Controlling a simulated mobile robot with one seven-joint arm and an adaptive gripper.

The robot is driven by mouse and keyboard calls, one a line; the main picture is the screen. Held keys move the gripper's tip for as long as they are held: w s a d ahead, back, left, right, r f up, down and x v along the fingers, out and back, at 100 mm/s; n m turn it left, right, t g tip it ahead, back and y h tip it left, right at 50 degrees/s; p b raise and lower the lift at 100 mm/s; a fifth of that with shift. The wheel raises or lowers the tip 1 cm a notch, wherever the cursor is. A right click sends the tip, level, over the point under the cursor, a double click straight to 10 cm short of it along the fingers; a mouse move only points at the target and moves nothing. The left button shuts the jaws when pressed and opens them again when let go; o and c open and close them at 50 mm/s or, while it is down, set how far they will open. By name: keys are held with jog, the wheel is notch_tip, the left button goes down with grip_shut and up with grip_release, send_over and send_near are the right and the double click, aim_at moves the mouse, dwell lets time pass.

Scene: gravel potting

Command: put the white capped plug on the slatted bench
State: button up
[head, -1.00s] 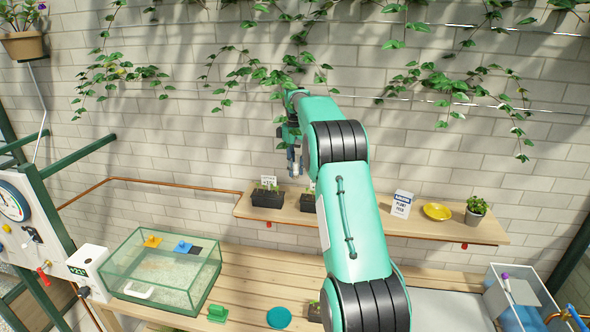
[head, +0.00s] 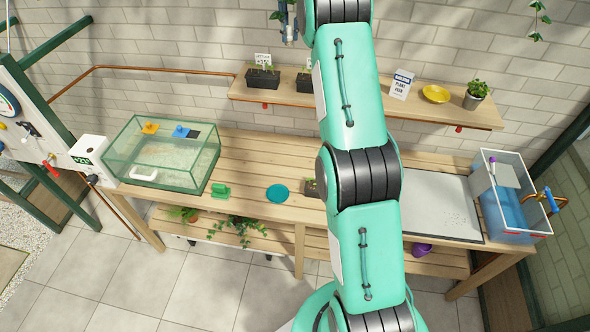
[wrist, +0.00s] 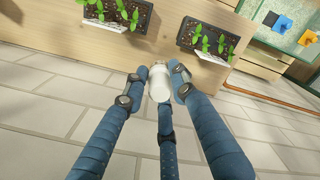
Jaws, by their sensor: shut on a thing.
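My gripper (wrist: 160,75) has blue padded fingers and is shut on the white capped plug (wrist: 160,90). The plug's rounded white part shows between the fingers in the wrist view; the fingers hide part of it. In the head view my gripper (head: 289,36) is near the top edge, in front of the brick wall and above the wall shelf. The slatted bench (head: 250,160) runs along the wall below the shelf, with bare slats left of centre.
The wall shelf (head: 330,105) bears seedling planters (head: 262,79), a plant food box (head: 402,84), a yellow dish (head: 436,94) and a potted plant (head: 475,95). On the bench are a glass tank (head: 163,152), a green block (head: 220,190), a teal disc (head: 278,193) and a water bin (head: 512,200).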

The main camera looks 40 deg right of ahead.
jog(key=s+a+r+b, duration=0.1)
jog(key=s+a+b, duration=0.35)
jog(key=a, duration=0.35)
jog(key=s+a+r+b, duration=0.2)
jog(key=s+a+b, duration=0.3)
jog(key=a, duration=0.4)
jog(key=s+a+f+b, duration=0.2)
jog(key=s+a+b, duration=0.1)
jog(key=s+a, duration=0.4)
jog(key=s+a+f+b, duration=0.2)
jog(key=s+a, duration=0.3)
jog(key=s, duration=0.3)
notch_tip(320, 180, down, 48)
jog(key=shift+n, duration=0.4)
jog(key=shift+s+d+f, duration=0.1)
jog(key=w+d+b, duration=0.1)
jog(key=w, duration=0.4)
jog(key=w+f, duration=0.1)
jog(key=w, duration=0.4)
jog(key=w+d+b, duration=0.1)
jog(key=w, duration=0.4)
jog(key=shift+w+d+f+b, duration=0.25)
jog(key=shift+w+d+b, duration=0.05)
jog(key=shift+w+d, duration=0.1)
jog(key=shift+f+b, duration=0.55)
jog(key=shift+f, duration=1.2)
